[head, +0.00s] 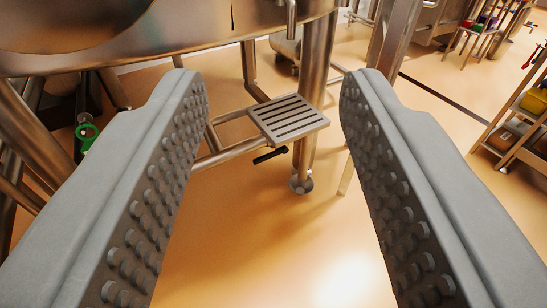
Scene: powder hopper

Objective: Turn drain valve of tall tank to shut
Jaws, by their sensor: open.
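My gripper (273,90) is open, with its two grey studded fingers wide apart and nothing between them. A large steel vessel (190,38) fills the upper left; I cannot tell whether it is the tall tank. A small black lever (270,155) lies nearly level, between and beyond the fingers, beneath a slotted step. My gripper does not touch it. I cannot tell whether this lever is the drain valve's handle or which position it marks. A green round part (87,132) shows beside the left finger, partly hidden.
The slotted steel step (289,117) sits on a tube frame beside a steel leg (312,110) with a round foot. A shelf cart (515,120) with bins stands at the right. The orange floor (265,250) in front is clear.

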